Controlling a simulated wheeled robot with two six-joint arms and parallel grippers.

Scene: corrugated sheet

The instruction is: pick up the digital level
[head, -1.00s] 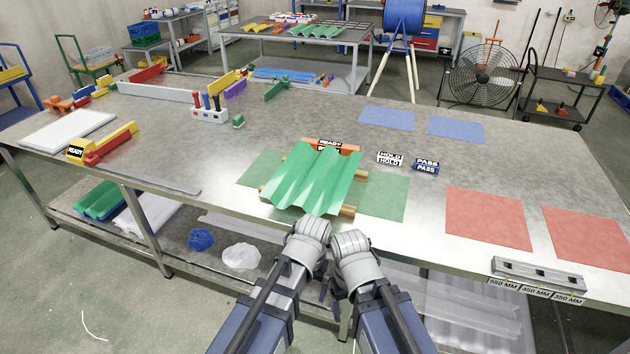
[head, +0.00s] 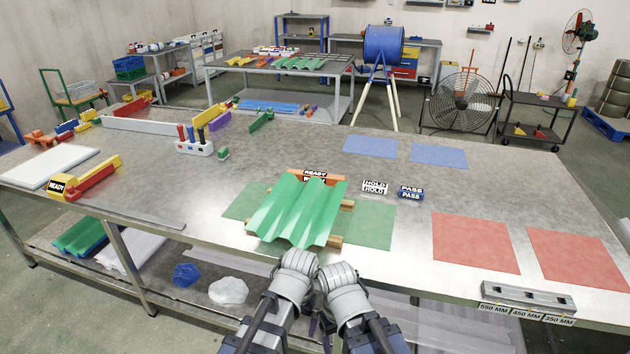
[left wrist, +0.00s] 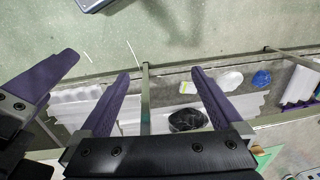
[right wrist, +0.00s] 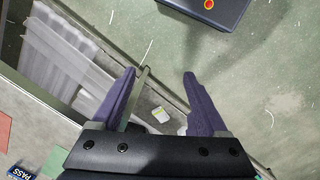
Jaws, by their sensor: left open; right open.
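I cannot tell for sure which thing is the digital level. A grey bar with dark windows (head: 528,296) lies at the table's front right edge and may be it. Its labels read 550, 450 and 350 MM. My left gripper (left wrist: 163,75) is open and empty in the left wrist view, its purple fingers apart above the lower shelf and floor. My right gripper (right wrist: 159,74) is open and empty in the right wrist view, over the floor beside the table. In the head view both hang close together in front of the table, left of the grey bar, fingers mostly hidden.
A green corrugated sheet (head: 297,212) lies on wooden bars over a green mat (head: 372,227). Red mats (head: 475,242), blue mats (head: 439,154), and HOLD (head: 375,187) and PASS (head: 411,192) blocks lie to the right. Yellow and red rails (head: 92,180) lie left.

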